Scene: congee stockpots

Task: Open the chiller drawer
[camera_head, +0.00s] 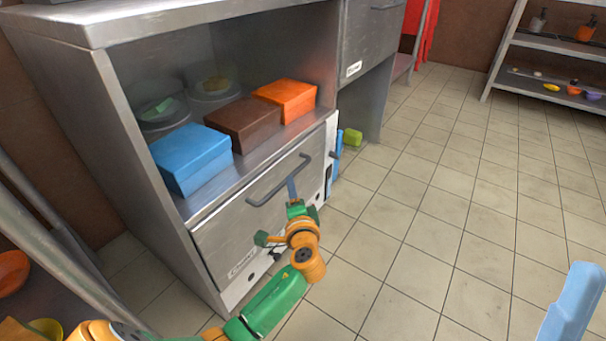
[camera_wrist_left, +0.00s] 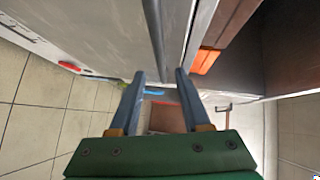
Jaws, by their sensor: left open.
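The chiller drawer (camera_head: 245,220) is the grey steel front low in the counter, with a label at its lower left. It looks shut, flush with the counter. Its dark bar handle (camera_head: 278,182) runs along the upper part of the front. My left gripper (camera_head: 292,187) is at the right part of the handle, its fingers pointing at the drawer. In the left wrist view the two fingers (camera_wrist_left: 158,75) are spread apart. The dark handle bar (camera_wrist_left: 157,40) shows just beyond and between their tips. I cannot tell whether they touch it. My right gripper is not in view.
Blue (camera_head: 190,158), brown (camera_head: 238,124) and orange (camera_head: 286,98) boxes stand on the open shelf above the drawer. A green item (camera_head: 352,137) is beyond the counter's right end. The tiled floor (camera_head: 430,200) in front is clear. A pale blue shape (camera_head: 570,305) is at lower right.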

